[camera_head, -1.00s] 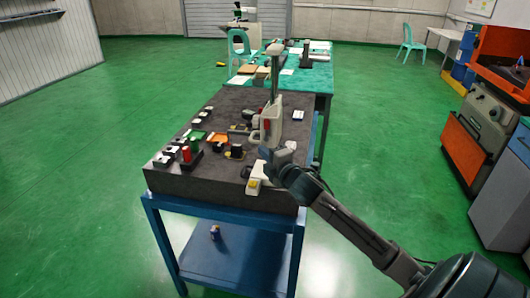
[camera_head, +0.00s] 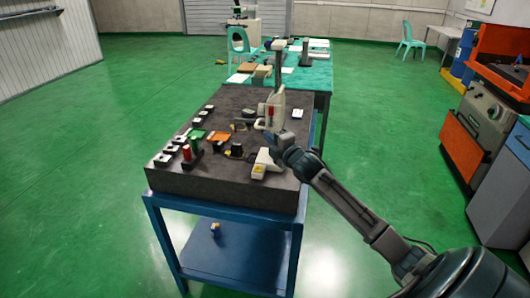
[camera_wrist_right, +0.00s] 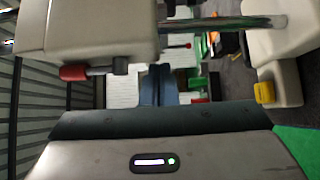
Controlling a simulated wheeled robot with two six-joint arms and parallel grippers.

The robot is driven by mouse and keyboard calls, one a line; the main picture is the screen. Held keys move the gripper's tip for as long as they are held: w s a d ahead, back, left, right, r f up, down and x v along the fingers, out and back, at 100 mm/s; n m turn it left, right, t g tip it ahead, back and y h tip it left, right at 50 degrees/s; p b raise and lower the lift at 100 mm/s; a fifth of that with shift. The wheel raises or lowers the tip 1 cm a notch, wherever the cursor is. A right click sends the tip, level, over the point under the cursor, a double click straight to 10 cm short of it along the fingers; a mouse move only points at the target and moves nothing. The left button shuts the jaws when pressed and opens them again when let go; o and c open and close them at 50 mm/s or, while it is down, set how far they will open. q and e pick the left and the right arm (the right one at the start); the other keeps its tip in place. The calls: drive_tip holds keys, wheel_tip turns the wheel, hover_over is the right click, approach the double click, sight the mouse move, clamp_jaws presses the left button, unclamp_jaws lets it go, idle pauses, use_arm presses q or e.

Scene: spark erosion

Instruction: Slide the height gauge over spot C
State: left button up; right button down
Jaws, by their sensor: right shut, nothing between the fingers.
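The height gauge (camera_head: 277,105) stands upright on the dark granite plate (camera_head: 215,187). It has a tall column, a pale body with a red knob, and a pale base with a yellow label. In the right wrist view the gauge (camera_wrist_right: 110,30) lies sideways, with its metal rod across the top and its base at right. My right gripper (camera_head: 270,139) is shut and empty, low beside the gauge above its base. Its fingers show in the wrist view (camera_wrist_right: 158,86); whether they touch the gauge, I cannot tell. I cannot make out spot C. My left gripper is out of view.
Small blocks line the left edge, with an orange tray (camera_head: 217,136) mid-plate. A small white item (camera_head: 298,114) lies far right. A green-topped table (camera_head: 310,77) stands behind.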

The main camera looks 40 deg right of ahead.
drive_tip(key=shift+d+f, duration=0.1)
drive_tip(key=shift+d, duration=0.05)
drive_tip(key=s+a+b, duration=0.1)
drive_tip(key=s+b, duration=0.3)
drive_tip(key=s, duration=0.6)
drive_tip(key=shift+s, duration=0.4)
